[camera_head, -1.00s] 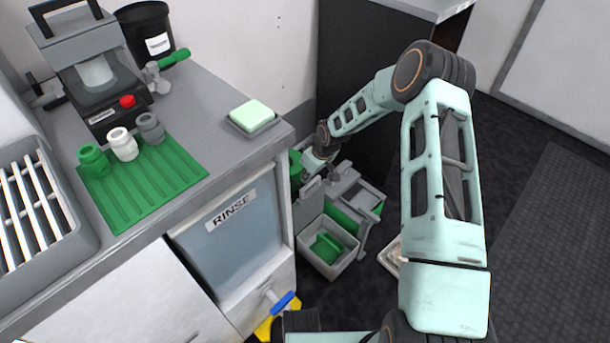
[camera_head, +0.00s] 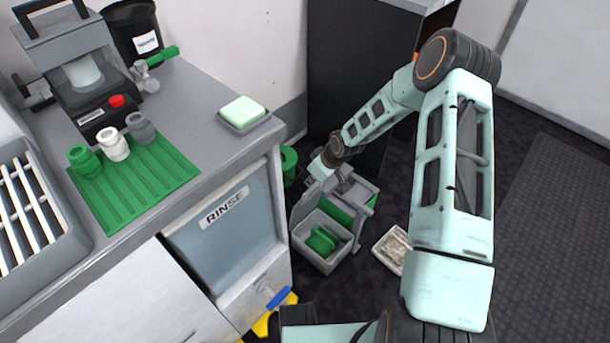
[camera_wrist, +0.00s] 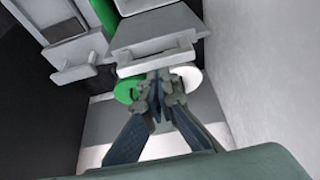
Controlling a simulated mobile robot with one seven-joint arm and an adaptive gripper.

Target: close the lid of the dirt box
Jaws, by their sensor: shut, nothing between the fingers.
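An open grey box (camera_head: 322,258) with a green piece inside stands on the floor beside the counter; I take it as the dirt box. A grey panel (camera_head: 301,206) stands raised at its left back side and looks like its lid. In the wrist view, a grey panel with a bar-like edge (camera_wrist: 155,52) lies just beyond my gripper (camera_wrist: 158,78). My fingers are shut and empty, close to that edge; I cannot tell whether they touch it. In the head view my fingertips are hard to make out near the panel's top.
A grey and green unit (camera_head: 352,200) adjoins the box on the right. A shallow tray (camera_head: 392,248) lies on the floor further right. The counter with the RINSE bin (camera_head: 222,228) borders on the left. A green round object (camera_head: 288,165) stands behind.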

